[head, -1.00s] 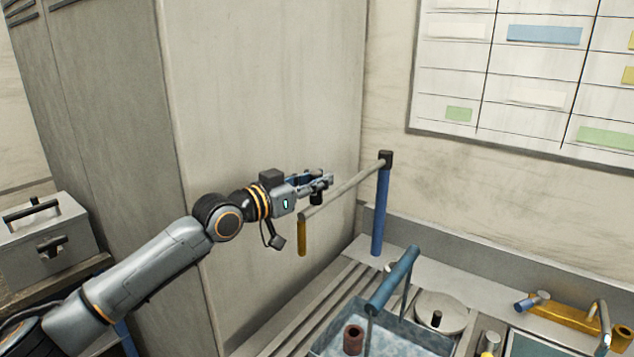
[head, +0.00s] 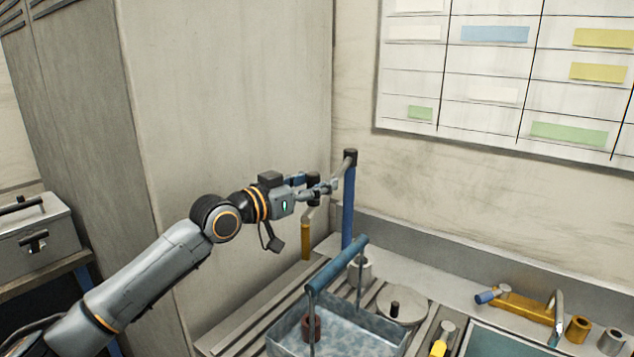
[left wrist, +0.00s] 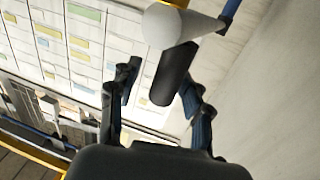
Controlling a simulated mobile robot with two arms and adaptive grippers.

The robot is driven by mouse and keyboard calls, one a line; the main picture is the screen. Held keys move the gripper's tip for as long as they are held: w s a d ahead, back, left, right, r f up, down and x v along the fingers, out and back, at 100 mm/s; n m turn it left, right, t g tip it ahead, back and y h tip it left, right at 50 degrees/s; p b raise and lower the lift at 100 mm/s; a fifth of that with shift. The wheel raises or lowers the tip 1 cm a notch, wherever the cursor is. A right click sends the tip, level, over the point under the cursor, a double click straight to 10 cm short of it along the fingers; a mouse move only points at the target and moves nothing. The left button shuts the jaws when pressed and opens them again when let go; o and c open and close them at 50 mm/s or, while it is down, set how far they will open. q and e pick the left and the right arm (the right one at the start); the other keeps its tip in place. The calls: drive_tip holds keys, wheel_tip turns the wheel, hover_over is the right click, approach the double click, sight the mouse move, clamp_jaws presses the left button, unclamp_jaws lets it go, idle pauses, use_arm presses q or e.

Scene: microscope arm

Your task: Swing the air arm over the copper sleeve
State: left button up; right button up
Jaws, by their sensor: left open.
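The air arm (head: 320,205) is a grey tube on a blue post (head: 348,205), with a yellow-brown nozzle (head: 306,240) hanging from its free end. My left gripper (head: 325,187) is at that free end, above the nozzle. In the left wrist view, a black handle (left wrist: 171,72) on the arm lies between the open fingers of my left gripper (left wrist: 160,90); I cannot tell whether they touch it. A reddish-brown sleeve (head: 311,329), likely the copper one, stands in the blue-handled tray (head: 385,345), lower than the nozzle and apart from it. My right gripper is out of view.
The tray's blue handle (head: 337,264) rises above the sleeve. A round grey plate (head: 420,310) with a black knob lies to its right. A yellow fixture (head: 525,308) and brass ring (head: 577,329) are farther right. A tall cabinet (head: 225,130) stands behind my arm.

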use_arm(q)
drive_tip(key=shift+d+r, duration=0.1)
drive_tip(key=shift+s+a, duration=0.15)
drive_tip(key=shift+a, duration=0.05)
drive_tip(key=v, duration=1.1)
drive_tip(key=shift+s+a, duration=0.15)
drive_tip(key=shift+s, duration=0.15)
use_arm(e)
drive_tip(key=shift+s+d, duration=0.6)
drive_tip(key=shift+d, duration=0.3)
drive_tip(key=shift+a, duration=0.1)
